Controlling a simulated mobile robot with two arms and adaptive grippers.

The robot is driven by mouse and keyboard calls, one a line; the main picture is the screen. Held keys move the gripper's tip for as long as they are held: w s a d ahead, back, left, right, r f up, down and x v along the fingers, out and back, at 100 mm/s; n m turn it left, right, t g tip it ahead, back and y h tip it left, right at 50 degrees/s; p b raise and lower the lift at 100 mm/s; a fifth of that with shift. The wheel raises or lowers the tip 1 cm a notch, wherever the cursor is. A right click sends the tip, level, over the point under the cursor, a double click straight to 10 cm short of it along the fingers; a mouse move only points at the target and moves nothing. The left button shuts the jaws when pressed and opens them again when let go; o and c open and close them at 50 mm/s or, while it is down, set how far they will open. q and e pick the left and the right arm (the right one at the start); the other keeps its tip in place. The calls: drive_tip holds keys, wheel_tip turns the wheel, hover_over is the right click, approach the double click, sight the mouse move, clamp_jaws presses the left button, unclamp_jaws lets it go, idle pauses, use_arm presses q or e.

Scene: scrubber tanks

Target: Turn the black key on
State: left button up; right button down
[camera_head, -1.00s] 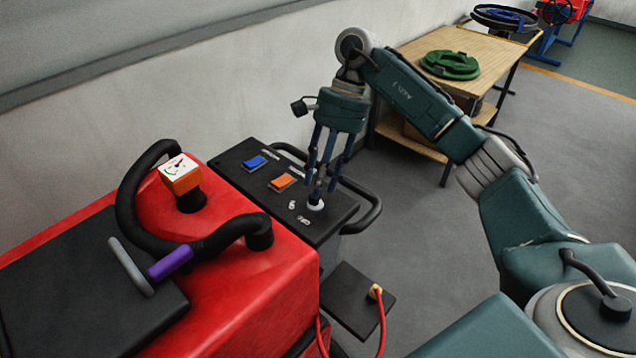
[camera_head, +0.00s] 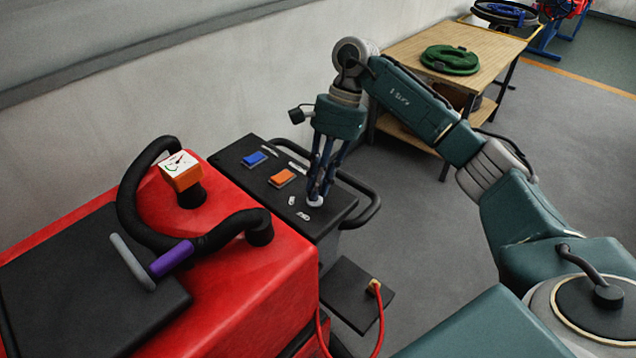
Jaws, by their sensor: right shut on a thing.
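My right gripper (camera_head: 317,190) points down over the black control panel (camera_head: 246,179) of the red machine. Its fingers are closed together just above a white round key switch (camera_head: 315,202) near the panel's right edge. The black key is hidden between the fingertips, so its angle cannot be seen. My left gripper is not in view.
The panel also carries a blue switch (camera_head: 254,159) and an orange switch (camera_head: 282,178). A black handle bar (camera_head: 374,208) runs along its right side. A gauge (camera_head: 181,170) and a curved black hose stand on the red body (camera_head: 262,262). A wooden table (camera_head: 412,42) stands behind my arm.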

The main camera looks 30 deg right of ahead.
drive_tip(key=shift+f+m+t+b, duration=0.15)
drive_tip(key=shift+m+t+b, duration=0.25)
drive_tip(key=shift+m+b, duration=0.7)
drive_tip(key=m+t+b, duration=0.1)
drive_tip(key=m+b, duration=0.2)
drive_tip(key=shift+s+a, duration=0.1)
drive_tip(key=shift+s, duration=0.05)
drive_tip(key=m+t+b, duration=0.1)
drive_tip(key=m+b, duration=0.1)
drive_tip(key=m, duration=0.1)
drive_tip(key=shift+a+m+t, duration=0.1)
drive_tip(key=shift+m+t, duration=0.2)
drive_tip(key=shift+r+m+t+h+b, duration=0.15)
drive_tip(key=shift+m+t+b, duration=0.2)
drive_tip(key=shift+m, duration=0.3)
drive_tip(key=shift+r+m+t+h+b, duration=0.1)
drive_tip(key=shift+m+t+h+b, duration=0.05)
drive_tip(key=shift+m+b, duration=0.4)
drive_tip(key=shift+a+m, duration=0.1)
drive_tip(key=shift+m, duration=0.3)
drive_tip(key=c, duration=1.6)
unclamp_jaws()
drive_tip(key=shift+c, duration=0.2)
